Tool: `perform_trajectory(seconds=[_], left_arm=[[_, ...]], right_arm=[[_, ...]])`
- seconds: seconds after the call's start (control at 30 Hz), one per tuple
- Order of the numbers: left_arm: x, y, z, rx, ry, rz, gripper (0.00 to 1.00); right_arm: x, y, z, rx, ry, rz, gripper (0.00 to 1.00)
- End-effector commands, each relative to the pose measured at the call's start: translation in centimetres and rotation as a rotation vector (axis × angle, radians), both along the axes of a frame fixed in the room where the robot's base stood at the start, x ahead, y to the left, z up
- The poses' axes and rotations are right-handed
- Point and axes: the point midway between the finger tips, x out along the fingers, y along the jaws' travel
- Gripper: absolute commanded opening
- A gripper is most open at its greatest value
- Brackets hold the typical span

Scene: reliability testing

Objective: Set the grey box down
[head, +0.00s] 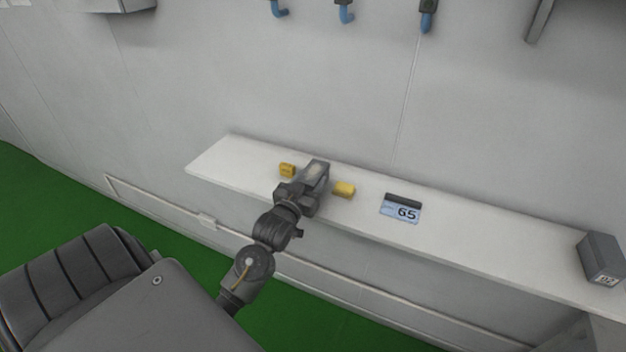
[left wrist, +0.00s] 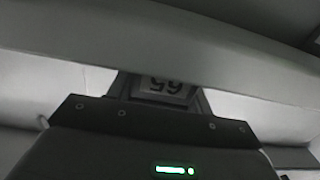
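The grey box (head: 317,170) is at the end of my left gripper (head: 306,187), over the white shelf (head: 245,160). It lies between two small yellow blocks, one on the left (head: 287,170) and one on the right (head: 344,189). In the left wrist view the box (left wrist: 128,86) shows a white label with an upside-down 65, just beyond the dark gripper body. The gripper appears shut on the box, though its fingertips are hard to make out. I cannot tell whether the box's underside touches the shelf. My right gripper is not in view.
A blue-and-white card marked 65 (head: 402,212) with a dark strip lies right of the yellow blocks. Another grey box (head: 602,257) with a label stands at the shelf's right end. Between them the shelf is bare. The wall (head: 300,80) rises behind, with blue hooks (head: 346,15) high up.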

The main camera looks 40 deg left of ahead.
Motion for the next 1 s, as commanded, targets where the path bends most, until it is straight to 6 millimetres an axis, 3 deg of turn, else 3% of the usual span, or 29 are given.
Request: perform_trajectory(seconds=[0.03, 0.27, 0.63, 0.77, 1.0], left_arm=[[0.0, 0.0, 0.0, 0.001, 0.000, 0.000, 0.37], [0.0, 0.0, 0.1, 0.002, -0.003, 0.001, 0.09], [0.0, 0.0, 1.0, 0.002, -0.006, 0.000, 0.09], [0.1, 0.0, 2.9, 0.004, -0.010, -0.001, 0.09], [-3.5, -2.7, 8.5, -0.002, -0.012, -0.001, 0.09]], right_arm=[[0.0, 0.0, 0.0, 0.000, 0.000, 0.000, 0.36], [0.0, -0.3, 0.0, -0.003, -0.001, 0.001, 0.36], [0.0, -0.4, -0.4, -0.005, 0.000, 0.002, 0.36], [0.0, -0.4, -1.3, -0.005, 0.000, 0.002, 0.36], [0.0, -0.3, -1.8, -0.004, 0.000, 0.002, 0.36]])
